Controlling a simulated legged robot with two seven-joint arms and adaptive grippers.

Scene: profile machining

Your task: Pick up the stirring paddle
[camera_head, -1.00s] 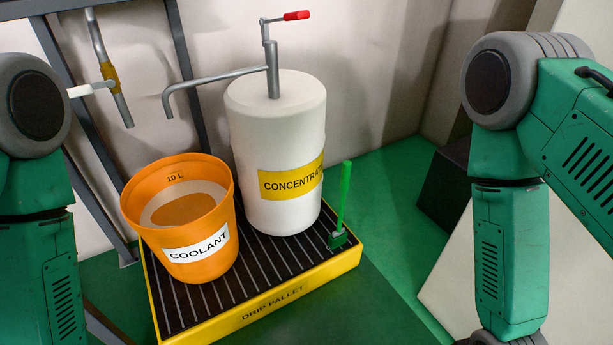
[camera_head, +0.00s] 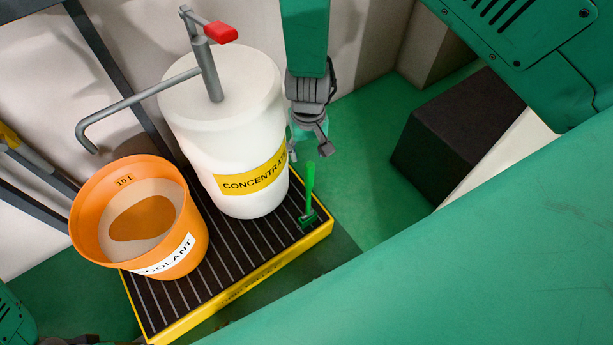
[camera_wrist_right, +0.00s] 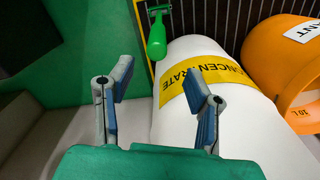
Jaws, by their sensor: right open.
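The green stirring paddle (camera_head: 310,181) stands nearly upright at the right corner of the drip pallet (camera_head: 290,251), its lower end at a small green holder (camera_head: 307,219). My right gripper (camera_head: 309,148) is open and empty, pointing down just above the paddle's top end and beside the white drum. In the right wrist view the paddle's handle (camera_wrist_right: 156,38) shows beyond and between the open fingertips (camera_wrist_right: 160,76), apart from them. A dark part at the bottom left edge of the head view may be my left gripper (camera_head: 72,340); its fingers are not clear.
The white concentrate drum (camera_head: 225,130) with a pump and red handle (camera_head: 221,32) stands close left of my right gripper. The orange coolant bucket (camera_head: 90,215) holds liquid. A dark block (camera_head: 450,135) lies to the right, with free green floor between.

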